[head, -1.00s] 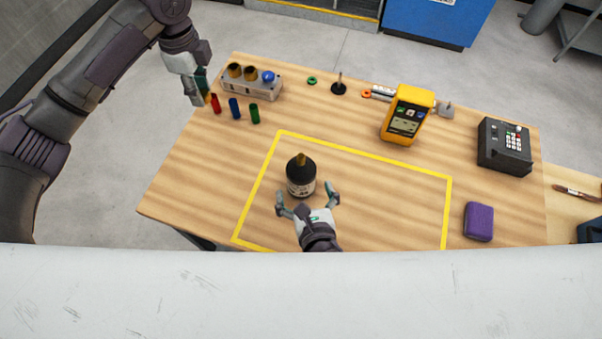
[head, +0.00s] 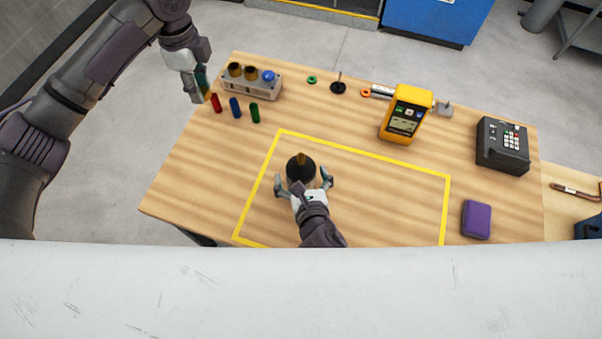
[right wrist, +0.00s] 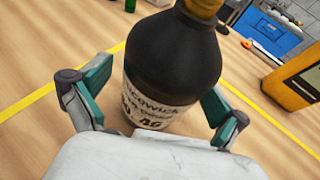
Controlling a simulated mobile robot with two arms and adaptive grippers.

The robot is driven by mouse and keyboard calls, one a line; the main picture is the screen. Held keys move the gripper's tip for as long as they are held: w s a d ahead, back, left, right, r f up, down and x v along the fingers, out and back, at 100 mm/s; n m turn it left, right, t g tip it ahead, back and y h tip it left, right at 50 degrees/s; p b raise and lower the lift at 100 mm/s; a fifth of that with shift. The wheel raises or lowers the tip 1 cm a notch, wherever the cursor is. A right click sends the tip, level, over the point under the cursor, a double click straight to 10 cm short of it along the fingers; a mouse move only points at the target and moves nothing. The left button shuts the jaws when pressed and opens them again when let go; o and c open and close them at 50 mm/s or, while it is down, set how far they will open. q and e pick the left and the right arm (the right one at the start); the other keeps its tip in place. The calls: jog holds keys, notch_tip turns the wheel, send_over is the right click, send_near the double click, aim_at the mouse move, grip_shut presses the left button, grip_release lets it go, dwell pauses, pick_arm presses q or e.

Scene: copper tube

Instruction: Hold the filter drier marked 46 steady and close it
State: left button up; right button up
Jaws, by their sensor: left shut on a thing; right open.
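The filter drier (head: 300,168), a dark bottle-shaped body with a brass neck, stands upright inside the yellow outline. In the right wrist view the filter drier (right wrist: 172,62) fills the middle; its pale label carries a marking that looks like 46, partly cut off. My right gripper (head: 302,183) is open, its fingers on either side of the body, not closed on it. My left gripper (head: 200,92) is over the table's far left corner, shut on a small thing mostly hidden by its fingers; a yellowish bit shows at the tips.
Red (head: 216,103), blue (head: 234,108) and green (head: 254,113) small cylinders stand near a grey block (head: 252,91) with brass-coloured pieces and a blue ball. A yellow meter (head: 406,115), black keypad box (head: 503,146) and purple block (head: 476,219) stand right. The outlined area's right side is clear.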

aim_at(305, 172)
jog(key=c, duration=1.7)
jog(key=shift+r, duration=0.1)
jog(key=shift+c, duration=0.3)
pick_arm(q)
jog(key=shift+r, duration=0.1)
pick_arm(e)
jog(key=shift+r, duration=0.5)
pick_arm(q)
jog(key=shift+r+p, duration=0.25)
jog(key=shift+p, duration=0.1)
pick_arm(e)
jog(key=r, duration=0.3)
jog(key=shift+d+r, duration=0.25)
jog(key=shift+r, duration=0.05)
pick_arm(q)
jog(key=shift+d, duration=0.1)
pick_arm(e)
jog(key=d+r, duration=0.6)
jog(key=d, duration=0.5)
jog(key=shift+r, duration=0.2)
jog(key=shift+d, duration=0.1)
